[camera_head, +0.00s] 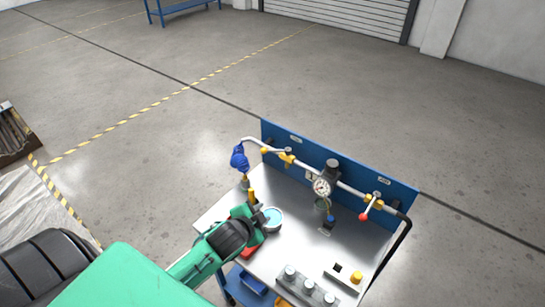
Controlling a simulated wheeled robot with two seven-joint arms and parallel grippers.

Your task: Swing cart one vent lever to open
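The cart (300,241) has a grey top and an upright blue back panel (405,191) carrying a pipe. A yellow valve body (287,157) sits on the left part of the pipe, with a lever ending in an orange-yellow knob (264,150). Another yellow valve body (374,201) sits at the right, with a lever ending in a red knob (364,217). The panel labels are too small to read. My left gripper (258,207) is over the cart's left part, below and apart from both levers; its fingers are too small to judge. My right gripper is out of view.
A round gauge (321,187) sits mid-pipe, and a blue item (239,158) hangs at its left end. A teal-topped round dish (272,218) lies beside my gripper. Several grey cylinders (309,287) stand at the front. The floor behind the cart is clear.

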